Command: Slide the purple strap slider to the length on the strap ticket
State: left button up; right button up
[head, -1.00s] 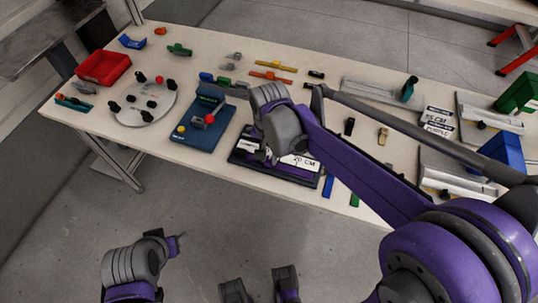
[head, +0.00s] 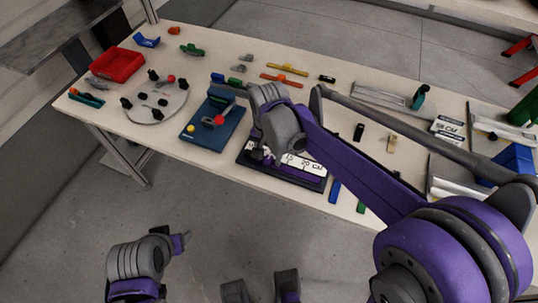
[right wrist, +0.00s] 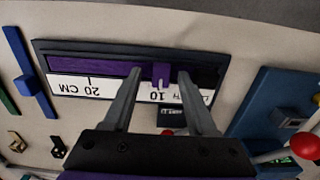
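The purple strap slider (right wrist: 161,74) stands on a purple strap (right wrist: 214,69) in a dark frame (right wrist: 240,52), above a white scale reading 10 and 20 CM. It is near the 10 mark. My right gripper (right wrist: 160,76) is open, one finger on each side of the slider, with gaps visible. In the head view the right hand (head: 268,150) covers the left part of the scale board (head: 285,177). The strap ticket (head: 447,129) lies at the right of the table, reading CM; its number is hard to read. My left gripper (head: 184,240) is low, off the table; its fingers are unclear.
A blue board with a red knob (head: 218,121) stands left of the scale board. Beyond it are a round plate (head: 157,105) and a red tray (head: 117,65). Blue (head: 335,192) and green (head: 361,207) strips lie to the right. A blue block (head: 516,158) is at the far right.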

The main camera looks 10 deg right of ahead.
aim_at(268, 159)
notch_tip(268, 159, up, 11)
jog(key=p, duration=0.1)
dwell(0.6)
jog(key=shift+f, duration=0.1)
jog(key=s+d+f+n+t+p, duration=0.1)
jog(key=s+d+n+t+p, duration=0.1)
jog(key=s, duration=0.6)
jog(key=s+d+f+n+t+p, duration=0.2)
jog(key=s+d+n+t+p, duration=0.1)
jog(key=s+d, duration=0.3)
jog(key=shift+s+d+n+p, duration=0.35)
jog(key=shift+s+n+p, duration=0.5)
jog(key=shift+s+n, duration=0.05)
dwell(1.7)
